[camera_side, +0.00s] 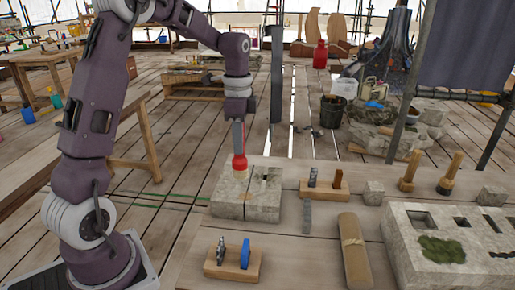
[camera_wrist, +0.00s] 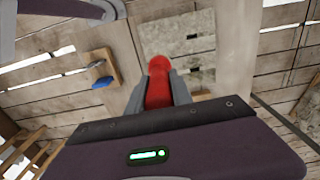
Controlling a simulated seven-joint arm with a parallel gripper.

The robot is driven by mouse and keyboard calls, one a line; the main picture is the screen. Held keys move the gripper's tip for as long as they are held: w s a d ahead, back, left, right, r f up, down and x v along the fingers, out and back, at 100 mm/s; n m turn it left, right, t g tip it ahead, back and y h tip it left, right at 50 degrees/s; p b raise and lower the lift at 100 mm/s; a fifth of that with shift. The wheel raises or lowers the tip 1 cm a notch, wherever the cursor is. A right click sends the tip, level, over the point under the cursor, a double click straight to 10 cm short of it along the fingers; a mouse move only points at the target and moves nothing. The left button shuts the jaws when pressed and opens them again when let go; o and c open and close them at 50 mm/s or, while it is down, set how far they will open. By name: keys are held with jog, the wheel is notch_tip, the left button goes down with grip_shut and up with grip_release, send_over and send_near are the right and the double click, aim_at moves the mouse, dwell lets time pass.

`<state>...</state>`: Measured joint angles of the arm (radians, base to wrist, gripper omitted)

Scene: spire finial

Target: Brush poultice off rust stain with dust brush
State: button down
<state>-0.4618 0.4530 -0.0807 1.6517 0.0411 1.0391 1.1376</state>
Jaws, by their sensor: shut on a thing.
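My gripper (camera_side: 239,148) points straight down, shut on the dust brush (camera_side: 239,163), which has a red body. No rust stain is clearly visible.
A wooden holder (camera_side: 234,265) with a grey and a blue tool stands in front. Another tool holder (camera_side: 324,189) is right of the block. A wrapped tan piece (camera_side: 354,250) and a large stone with square holes (camera_side: 410,250) lie at the right. Two wooden-handled brushes (camera_side: 452,168) stand behind.

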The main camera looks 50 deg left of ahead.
aim_at(236, 157)
jog(key=f, duration=0.2)
jog(key=s+f, duration=0.1)
jog(key=f, duration=0.1)
jog(key=shift+a+f, duration=0.15)
jog(key=shift+f, duration=0.6)
jog(key=shift+f, duration=0.8)
dwell(0.4)
jog(key=w+d, duration=0.3)
jog(key=shift+w+d, duration=0.25)
jog(key=shift+d, duration=0.05)
dwell(0.5)
notch_tip(236, 157, up, 7)
dwell(0.6)
